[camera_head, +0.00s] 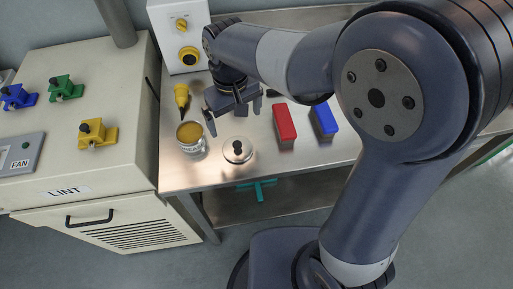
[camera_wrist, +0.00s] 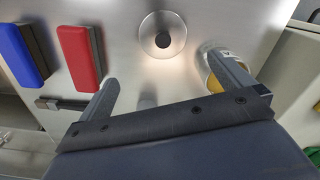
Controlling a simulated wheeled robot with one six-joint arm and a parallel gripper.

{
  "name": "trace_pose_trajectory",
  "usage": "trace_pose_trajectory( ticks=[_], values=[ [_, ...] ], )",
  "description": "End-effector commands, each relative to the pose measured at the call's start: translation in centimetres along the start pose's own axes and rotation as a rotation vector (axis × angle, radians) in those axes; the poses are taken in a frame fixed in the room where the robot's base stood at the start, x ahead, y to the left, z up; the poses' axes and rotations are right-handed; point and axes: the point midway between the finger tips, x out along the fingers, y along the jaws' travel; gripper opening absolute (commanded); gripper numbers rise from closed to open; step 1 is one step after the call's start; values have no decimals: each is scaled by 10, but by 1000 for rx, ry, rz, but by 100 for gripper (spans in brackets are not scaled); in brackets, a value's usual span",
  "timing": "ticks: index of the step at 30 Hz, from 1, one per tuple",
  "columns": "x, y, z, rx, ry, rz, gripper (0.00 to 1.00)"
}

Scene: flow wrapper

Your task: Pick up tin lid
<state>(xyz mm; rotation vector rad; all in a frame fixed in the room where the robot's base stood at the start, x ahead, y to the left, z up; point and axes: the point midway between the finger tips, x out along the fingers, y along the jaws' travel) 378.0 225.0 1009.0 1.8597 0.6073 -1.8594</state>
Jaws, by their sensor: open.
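The tin lid (camera_head: 237,150) is a round silvery disc with a dark knob. It lies flat on the metal table near the front edge, and it also shows in the wrist view (camera_wrist: 162,35) at the top middle. An open tin (camera_head: 191,137) with yellow-brown contents stands just left of the lid in the head view. My gripper (camera_head: 234,119) is open and empty, above the table and behind the lid. In the wrist view its two fingers (camera_wrist: 168,78) are spread wide, with the lid beyond them and the tin (camera_wrist: 214,82) partly hidden behind the right finger.
A red block (camera_head: 285,124) and a blue block (camera_head: 324,120) stand right of the lid. A white control box (camera_head: 180,35) is at the back. The lint cabinet (camera_head: 80,120) borders the table's left side.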

Motion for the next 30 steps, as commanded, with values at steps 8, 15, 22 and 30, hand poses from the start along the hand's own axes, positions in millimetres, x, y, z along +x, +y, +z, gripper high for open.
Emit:
trace_pose_trajectory(
  ticks=[8,15,22,30],
  values=[
    [40,0,2,2,-3,0,100],
    [60,-4,9,2,-5,0,100],
    [92,-7,13,3,-3,0,100],
    [97,-7,13,3,1,0,100]
  ],
)
